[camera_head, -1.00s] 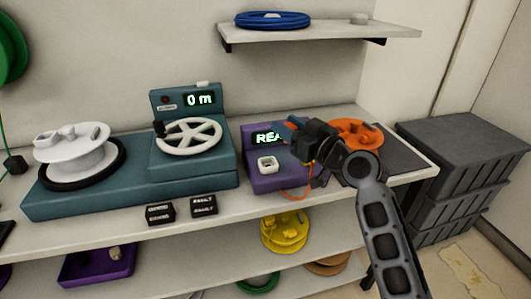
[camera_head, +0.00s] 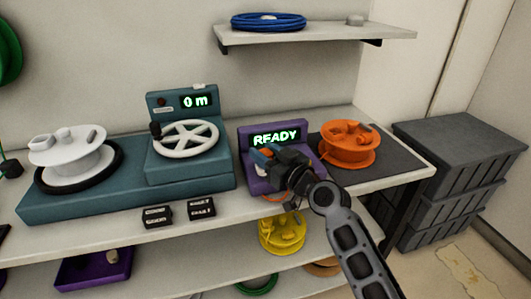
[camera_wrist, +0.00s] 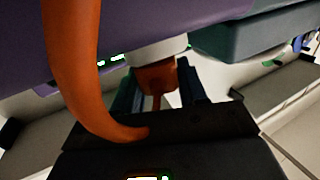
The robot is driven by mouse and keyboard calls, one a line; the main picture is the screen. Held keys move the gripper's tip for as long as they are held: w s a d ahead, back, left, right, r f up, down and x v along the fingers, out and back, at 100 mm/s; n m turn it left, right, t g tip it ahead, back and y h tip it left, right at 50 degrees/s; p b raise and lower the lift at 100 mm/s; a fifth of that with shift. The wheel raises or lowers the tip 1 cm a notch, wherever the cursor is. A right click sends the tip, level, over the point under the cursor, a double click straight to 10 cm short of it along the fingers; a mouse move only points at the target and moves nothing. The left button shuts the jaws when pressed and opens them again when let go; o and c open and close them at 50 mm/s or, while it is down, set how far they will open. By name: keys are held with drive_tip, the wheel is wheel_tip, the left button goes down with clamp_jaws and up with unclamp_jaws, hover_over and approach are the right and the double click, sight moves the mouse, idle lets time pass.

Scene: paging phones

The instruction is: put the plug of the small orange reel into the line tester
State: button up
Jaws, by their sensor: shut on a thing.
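The line tester (camera_head: 252,181) is a purple box on the bench with a lit green READY display. The small orange reel (camera_head: 349,155) stands to its right. My gripper (camera_head: 264,155) is over the front of the tester and hides its white socket in the head view. In the wrist view my gripper (camera_wrist: 158,95) is shut on the orange plug (camera_wrist: 157,76). The plug's end meets the white socket (camera_wrist: 145,49); I cannot tell how deep it sits. The orange cord (camera_wrist: 72,60) loops close past the wrist camera.
A dark mat (camera_head: 398,166) lies under the orange reel. A teal winding machine (camera_head: 185,173) with a white reel (camera_head: 70,150) stands left. Two small black blocks (camera_head: 157,217) lie at the front edge. A yellow reel (camera_head: 283,236) is on the shelf below. Grey crates (camera_head: 455,175) stand right.

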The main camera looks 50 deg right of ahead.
drive_tip(key=shift+f+b, duration=0.3)
drive_tip(key=shift+b, duration=0.1)
drive_tip(key=o, duration=1.1)
drive_tip(key=shift+r, duration=0.1)
drive_tip(key=shift+r, duration=0.1)
drive_tip(key=shift+r+p, duration=0.25)
drive_tip(key=shift+p, duration=0.25)
drive_tip(key=s+a+f+g+b, duration=0.1)
drive_tip(key=s+a+f, duration=0.25)
drive_tip(key=s, duration=0.55)
drive_tip(key=s+a+f+g+b, duration=0.1)
drive_tip(key=s+a+f+b, duration=0.1)
drive_tip(key=s+a, duration=0.5)
drive_tip(key=s+a+y, duration=0.1)
drive_tip(key=s+a, duration=0.3)
drive_tip(key=s, duration=0.3)
drive_tip(key=s+a+r+n+y, duration=0.1)
drive_tip(key=s+a, duration=0.3)
drive_tip(key=s, duration=0.3)
drive_tip(key=s+a+r+n+y, duration=0.1)
drive_tip(key=s+a, duration=0.3)
drive_tip(key=s, duration=0.3)
drive_tip(key=shift+s+a+r+g+y, duration=0.1)
drive_tip(key=shift+s+a+g+y, duration=0.1)
drive_tip(key=shift+g+y, duration=0.2)
